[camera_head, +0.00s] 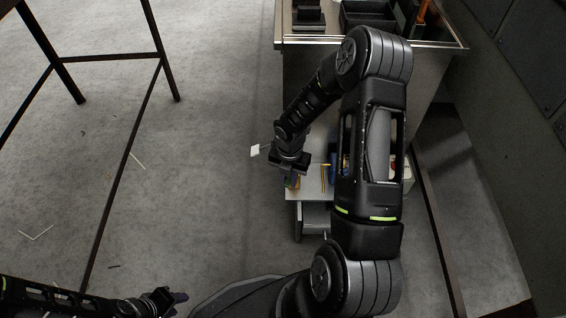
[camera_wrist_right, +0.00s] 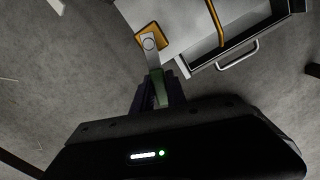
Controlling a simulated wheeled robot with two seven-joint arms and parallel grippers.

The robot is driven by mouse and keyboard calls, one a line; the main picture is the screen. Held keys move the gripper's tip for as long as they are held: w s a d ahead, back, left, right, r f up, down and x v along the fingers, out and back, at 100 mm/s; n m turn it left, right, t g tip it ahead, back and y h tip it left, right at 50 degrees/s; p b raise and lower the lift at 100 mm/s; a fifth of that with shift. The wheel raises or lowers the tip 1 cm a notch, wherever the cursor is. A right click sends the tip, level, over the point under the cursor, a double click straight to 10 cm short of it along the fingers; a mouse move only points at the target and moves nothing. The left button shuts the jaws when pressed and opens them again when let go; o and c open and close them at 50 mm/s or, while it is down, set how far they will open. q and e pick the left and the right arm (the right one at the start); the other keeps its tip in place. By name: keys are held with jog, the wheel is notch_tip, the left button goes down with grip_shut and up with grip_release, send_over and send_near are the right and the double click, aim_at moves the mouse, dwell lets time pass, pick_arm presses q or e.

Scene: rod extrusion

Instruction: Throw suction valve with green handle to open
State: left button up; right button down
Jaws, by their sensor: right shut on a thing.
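The suction valve shows in the right wrist view as an orange-yellow body (camera_wrist_right: 154,31) with a pale metal lever (camera_wrist_right: 149,48) bolted on top. The lever's green handle (camera_wrist_right: 158,84) runs down between the dark fingers of my right gripper (camera_wrist_right: 158,94), which is shut on it. In the head view my right gripper (camera_head: 291,180) is over the left edge of a low grey stand, and it hides most of the valve. My left gripper (camera_head: 172,298) is low at the left, far from the valve, with its fingers too small and dark to judge.
The low grey stand (camera_head: 310,190) has a drawer with a metal handle (camera_wrist_right: 238,54) and a yellow bar (camera_wrist_right: 215,20). A metal-topped bench (camera_head: 300,42) with dark trays stands behind. A dark frame (camera_head: 130,140) is at left. Open concrete floor lies between.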

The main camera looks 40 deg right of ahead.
jog(key=shift+s+d+r+n+p, duration=0.2)
jog(key=shift+s+n+p, duration=0.1)
jog(key=shift+n+p, duration=0.4)
jog(key=shift+s+d+f+n, duration=0.1)
jog(key=shift+f+n, duration=0.1)
jog(key=shift+n, duration=0.1)
jog(key=shift+p, duration=0.35)
jog(key=shift+s+d+r+n+p, duration=0.15)
jog(key=shift+s+d+n+p, duration=0.1)
jog(key=shift+n+p, duration=0.45)
jog(key=c, duration=1.3)
grip_release()
jog(key=shift+o, duration=0.2)
